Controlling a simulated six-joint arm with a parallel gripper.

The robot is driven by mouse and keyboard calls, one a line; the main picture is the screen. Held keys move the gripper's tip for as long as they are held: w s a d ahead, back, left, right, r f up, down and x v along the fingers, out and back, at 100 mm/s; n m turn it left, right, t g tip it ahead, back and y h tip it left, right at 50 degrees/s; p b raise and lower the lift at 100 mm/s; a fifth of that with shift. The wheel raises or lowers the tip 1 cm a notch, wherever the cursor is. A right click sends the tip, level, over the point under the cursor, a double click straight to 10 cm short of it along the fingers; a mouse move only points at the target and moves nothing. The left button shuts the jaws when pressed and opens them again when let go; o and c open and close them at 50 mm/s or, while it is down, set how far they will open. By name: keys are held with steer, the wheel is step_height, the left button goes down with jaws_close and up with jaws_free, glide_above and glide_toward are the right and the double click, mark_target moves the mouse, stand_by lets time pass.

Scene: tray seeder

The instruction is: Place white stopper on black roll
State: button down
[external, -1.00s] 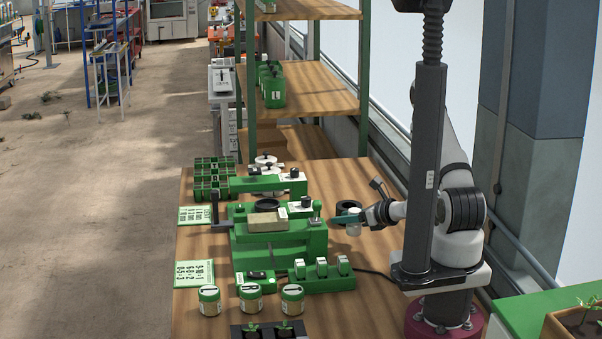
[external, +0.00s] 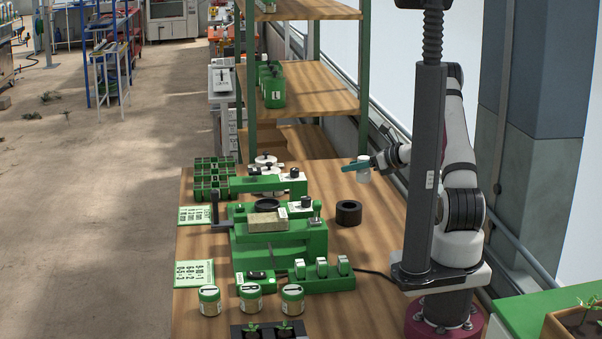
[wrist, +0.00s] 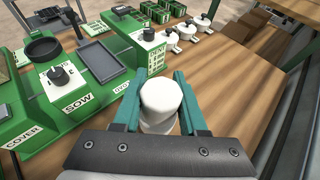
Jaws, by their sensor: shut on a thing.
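The white stopper (external: 363,170) is a small white cylinder held between the green fingers of my gripper (external: 358,165). In the wrist view the white stopper (wrist: 161,100) sits upright between both fingers of my gripper (wrist: 157,108). My gripper is shut on it and holds it in the air above the right side of the table. The black roll (external: 348,213) is a short black ring with a central hole, resting on the table below and slightly left of my gripper. The black roll is not seen in the wrist view.
The green seeder machine (external: 278,238) stands left of the black roll, with a green-and-white unit (external: 268,184) behind it. Several lidded jars (external: 251,301) stand at the table's front. A shelf (external: 310,76) rises behind. Bare wood (external: 370,235) surrounds the roll's right side.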

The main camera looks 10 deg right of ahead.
mark_target(341, 203)
steer(key=w+a+r, duration=0.1)
steer(key=w+a, duration=0.2)
step_height(341, 203, down, 9)
steer(key=shift+w+f, duration=0.1)
steer(key=shift+f, duration=0.05)
steer(key=shift+c, duration=2.2)
jaws_free()
steer(key=shift+f, duration=0.1)
